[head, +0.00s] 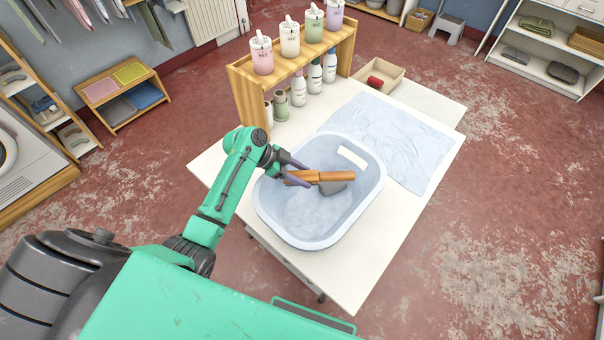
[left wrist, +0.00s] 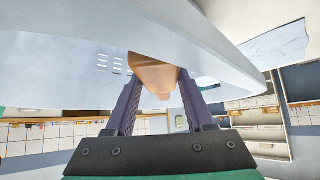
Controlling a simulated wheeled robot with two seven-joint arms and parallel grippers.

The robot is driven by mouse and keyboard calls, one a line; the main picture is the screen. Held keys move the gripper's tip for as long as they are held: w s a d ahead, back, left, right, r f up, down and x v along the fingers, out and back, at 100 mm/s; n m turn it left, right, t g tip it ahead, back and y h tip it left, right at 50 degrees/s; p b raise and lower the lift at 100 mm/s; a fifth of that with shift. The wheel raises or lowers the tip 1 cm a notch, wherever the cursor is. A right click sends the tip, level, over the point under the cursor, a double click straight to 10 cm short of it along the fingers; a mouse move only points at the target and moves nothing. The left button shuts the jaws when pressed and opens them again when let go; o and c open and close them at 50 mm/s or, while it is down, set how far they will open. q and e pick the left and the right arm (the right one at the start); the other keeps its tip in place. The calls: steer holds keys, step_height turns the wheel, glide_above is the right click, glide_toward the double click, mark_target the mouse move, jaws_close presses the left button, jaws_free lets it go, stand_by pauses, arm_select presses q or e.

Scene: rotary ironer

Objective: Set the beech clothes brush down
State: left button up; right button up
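The beech clothes brush (head: 327,177) has an orange-brown wooden back and handle and a grey bristle side (head: 331,188). My left gripper (head: 297,173) is shut on its handle end, and the brush points right over the inside of a pale blue tub (head: 371,195). I cannot tell whether the brush touches the tub. In the left wrist view the purple fingers of my left gripper (left wrist: 158,88) stand on both sides of the wooden brush (left wrist: 153,68), with the tub (left wrist: 60,60) behind and above. My right gripper is not in view.
The tub stands on a white table (head: 375,255). A crumpled pale blue cloth (head: 395,140) lies behind it to the right. A wooden shelf (head: 247,97) with several bottles stands at the back left. A small box (head: 380,75) holds a red item. The table's front right is bare.

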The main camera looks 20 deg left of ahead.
arm_select(q)
steer(key=o, duration=0.3)
steer(key=shift+r, duration=0.3)
steer(key=shift+a+r+p, duration=0.1)
steer(key=shift+r+p, duration=0.55)
steer(key=shift+p, duration=0.05)
steer(key=b+v, duration=0.2)
steer(key=v, duration=0.9)
steer(key=shift+s+a+f, duration=0.1)
steer(key=shift+a, duration=0.1)
